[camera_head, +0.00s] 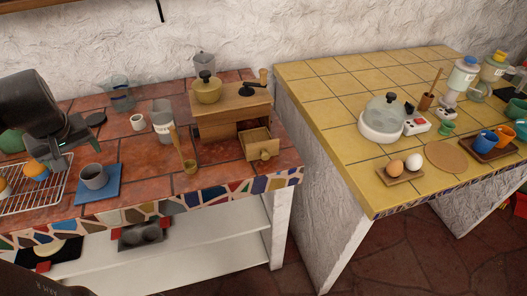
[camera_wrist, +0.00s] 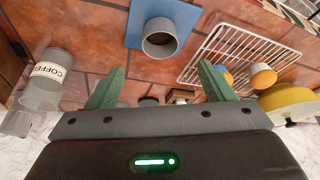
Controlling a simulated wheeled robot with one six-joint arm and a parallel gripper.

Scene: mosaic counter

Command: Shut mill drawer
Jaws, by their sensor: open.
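The wooden coffee mill (camera_head: 228,110) stands on the red tiled counter, with a dark-yellow domed lid (camera_head: 207,88) and a crank handle (camera_head: 257,80) on top. Its small drawer (camera_head: 257,143) is pulled out at the front right, with a round knob (camera_head: 265,155) on its face. My gripper (camera_head: 55,165) is at the far left in the head view, above the wire rack and well apart from the mill. In the wrist view my gripper (camera_wrist: 162,88) has its two green fingers wide apart with nothing between them. The mill is not recognisable in the wrist view.
A grey cup (camera_head: 95,176) sits on a blue mat (camera_head: 112,190). A wire rack (camera_head: 35,192) holds cups. The counter edge lies just before the drawer.

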